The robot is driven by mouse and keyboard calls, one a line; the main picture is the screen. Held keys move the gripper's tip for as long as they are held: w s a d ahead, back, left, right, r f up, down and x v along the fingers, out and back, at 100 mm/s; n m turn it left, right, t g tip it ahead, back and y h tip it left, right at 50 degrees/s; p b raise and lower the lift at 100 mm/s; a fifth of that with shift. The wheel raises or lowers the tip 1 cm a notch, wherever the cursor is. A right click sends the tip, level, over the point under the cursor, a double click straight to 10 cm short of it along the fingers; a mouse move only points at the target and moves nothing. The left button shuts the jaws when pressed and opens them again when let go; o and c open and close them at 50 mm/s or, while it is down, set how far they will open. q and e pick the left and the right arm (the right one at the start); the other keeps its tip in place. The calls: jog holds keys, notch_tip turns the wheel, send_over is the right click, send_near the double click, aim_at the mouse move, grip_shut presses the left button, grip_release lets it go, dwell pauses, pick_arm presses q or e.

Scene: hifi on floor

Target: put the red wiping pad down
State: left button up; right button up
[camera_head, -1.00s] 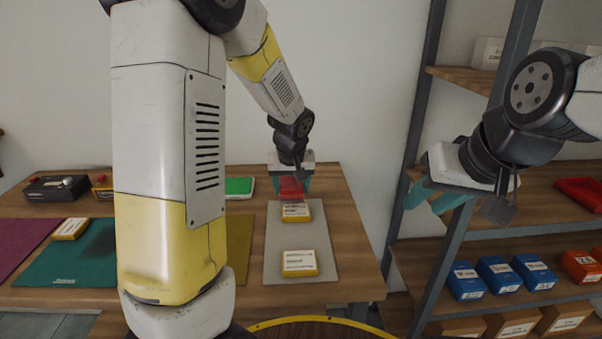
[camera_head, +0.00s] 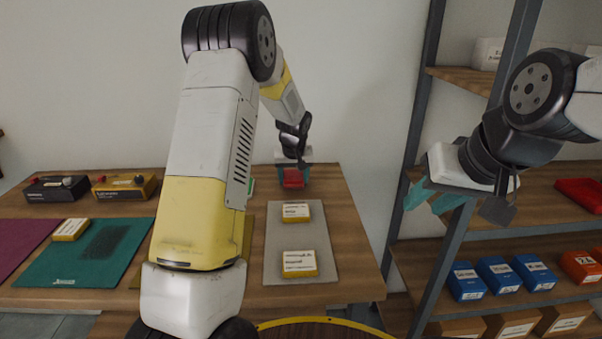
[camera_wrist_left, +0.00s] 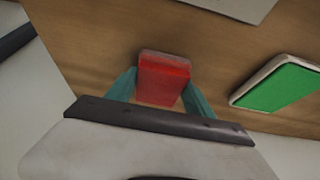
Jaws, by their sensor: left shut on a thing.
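The red wiping pad (camera_head: 293,178) is between the teal fingers of my left gripper (camera_head: 293,177), near the back right of the wooden table. In the left wrist view the pad (camera_wrist_left: 163,75) sits between both fingertips of the left gripper (camera_wrist_left: 163,90), over bare wood. My left gripper is shut on it. I cannot tell whether the pad touches the table. My right gripper (camera_head: 436,196) hangs in front of the shelf rack at right, its teal fingers apart with nothing visible between them.
A grey mat (camera_head: 298,230) with two yellow-and-white boxes (camera_head: 296,212) lies in front of the pad. A green-topped pad (camera_wrist_left: 281,85) lies beside it. Two devices (camera_head: 124,187) stand at the back left. A green mat (camera_head: 75,262) lies at left. A shelf rack (camera_head: 455,240) stands right.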

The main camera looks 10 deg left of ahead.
pick_arm(q)
jog(key=shift+s+f, duration=0.1)
jog(key=shift+f, duration=0.15)
